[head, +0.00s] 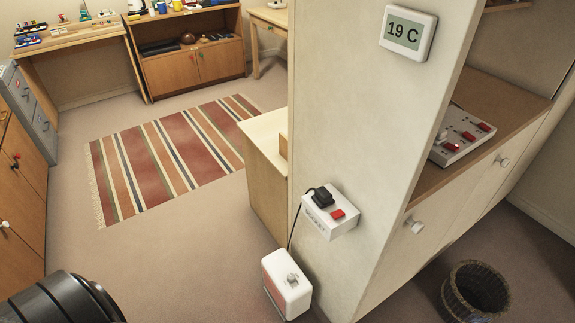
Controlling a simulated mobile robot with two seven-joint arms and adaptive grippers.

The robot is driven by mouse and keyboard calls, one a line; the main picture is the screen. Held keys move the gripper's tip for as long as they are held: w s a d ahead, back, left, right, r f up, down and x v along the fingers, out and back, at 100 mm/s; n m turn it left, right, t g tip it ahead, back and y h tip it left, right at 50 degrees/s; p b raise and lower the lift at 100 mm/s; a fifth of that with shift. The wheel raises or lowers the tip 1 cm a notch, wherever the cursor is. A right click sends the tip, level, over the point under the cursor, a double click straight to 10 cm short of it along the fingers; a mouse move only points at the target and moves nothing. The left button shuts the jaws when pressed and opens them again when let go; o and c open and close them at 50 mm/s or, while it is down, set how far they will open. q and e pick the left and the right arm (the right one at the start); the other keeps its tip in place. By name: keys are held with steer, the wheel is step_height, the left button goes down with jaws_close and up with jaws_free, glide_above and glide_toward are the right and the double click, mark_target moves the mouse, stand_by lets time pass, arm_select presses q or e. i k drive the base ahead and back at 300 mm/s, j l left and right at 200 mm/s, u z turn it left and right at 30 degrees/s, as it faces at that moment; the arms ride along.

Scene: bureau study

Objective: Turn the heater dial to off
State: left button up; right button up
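The heater (284,296) is a small white box with rounded edges, low beside the end of the cream partition at the bottom middle. Its grey dial (292,280) sits on the face turned toward me; its setting is too small to read. A reddish tint shows along the heater's left side. A dark cord runs up from it toward a white socket box (328,222) with a black plug (322,197) and a red switch (338,214). Neither of my grippers is in view.
A wall display (408,33) reads 19 C. A white panel with red switches (461,138) lies on the wooden shelf at right. A wicker basket (474,291) stands on the floor at lower right. A striped rug (172,152) lies on the open floor at left.

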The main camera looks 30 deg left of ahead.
mark_target(291, 278)
steer(key=u, duration=0.95)
